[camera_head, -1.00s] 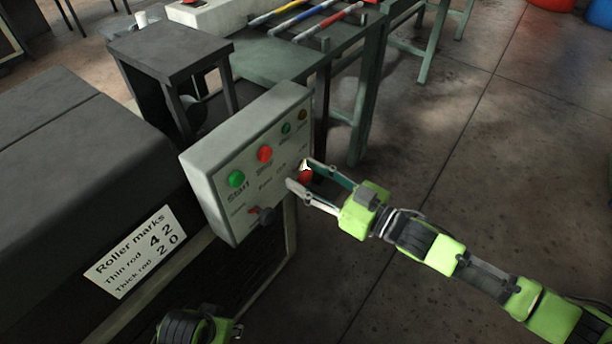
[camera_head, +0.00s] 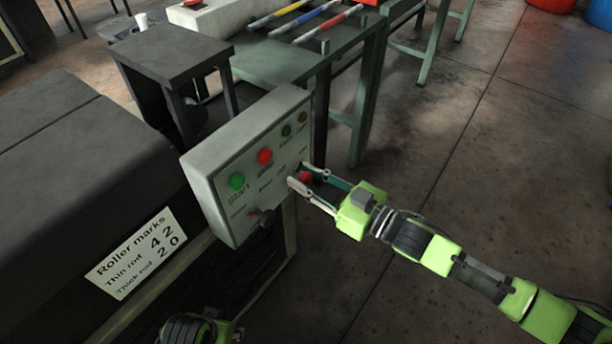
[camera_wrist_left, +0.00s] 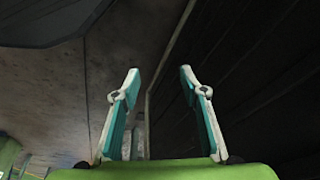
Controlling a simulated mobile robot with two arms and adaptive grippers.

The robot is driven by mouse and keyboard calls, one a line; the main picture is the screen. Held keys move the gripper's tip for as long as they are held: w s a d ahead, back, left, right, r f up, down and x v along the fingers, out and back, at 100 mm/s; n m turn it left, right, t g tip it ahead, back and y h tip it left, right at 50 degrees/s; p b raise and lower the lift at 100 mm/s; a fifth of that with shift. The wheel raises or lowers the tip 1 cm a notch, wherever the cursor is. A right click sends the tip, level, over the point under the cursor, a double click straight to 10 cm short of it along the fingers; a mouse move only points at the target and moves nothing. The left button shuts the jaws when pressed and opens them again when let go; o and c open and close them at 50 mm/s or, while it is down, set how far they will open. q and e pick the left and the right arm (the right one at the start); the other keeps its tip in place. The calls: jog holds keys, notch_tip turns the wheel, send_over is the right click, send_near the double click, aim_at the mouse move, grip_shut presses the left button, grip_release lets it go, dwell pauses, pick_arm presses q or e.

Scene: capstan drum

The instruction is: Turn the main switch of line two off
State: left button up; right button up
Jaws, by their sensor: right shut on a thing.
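A grey control box (camera_head: 213,190) has a green button (camera_head: 237,181), a red button (camera_head: 265,157), small lamps and a dark selector knob (camera_head: 262,217) on its sloping face. A red switch part (camera_head: 306,178) shows at the right end of the face, between the fingers of my right gripper (camera_head: 300,176). The gripper is shut on it, and the fingers hide much of it and its marking. My left gripper (camera_wrist_left: 160,78) is open and empty in the left wrist view. In the head view only part of my left arm shows at the bottom.
A dark machine housing (camera_head: 75,165) with a roller-marks label (camera_head: 137,254) fills the left. A dark stand (camera_head: 170,48) and a green table (camera_head: 275,62) with coloured rods (camera_head: 310,22) stand behind the box. The floor at right is clear.

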jog(key=n+p, duration=0.2)
jog(key=n, duration=0.3)
jog(key=shift+s+n, duration=0.1)
jog(key=shift+n, duration=0.3)
jog(key=n, duration=0.2)
jog(key=shift+a+n+p, duration=0.1)
jog(key=shift+n+p, duration=0.2)
jog(key=shift+n, duration=1)
jog(key=n, duration=0.2)
jog(key=shift+f+n, duration=0.1)
jog(key=shift+n, duration=0.3)
jog(key=shift+s+n, duration=0.1)
jog(key=shift+n, duration=1)
jog(key=shift+f+n, duration=0.1)
jog(key=shift+n, duration=0.6)
pick_arm(q)
jog(key=s+f, duration=0.3)
jog(key=f, duration=0.5)
jog(key=shift+a+f+g, duration=0.15)
jog(key=shift+f+g, duration=0.2)
jog(key=shift+g, duration=0.05)
pick_arm(e)
jog(key=shift+n, duration=0.3)
pick_arm(q)
jog(key=shift+w, duration=0.1)
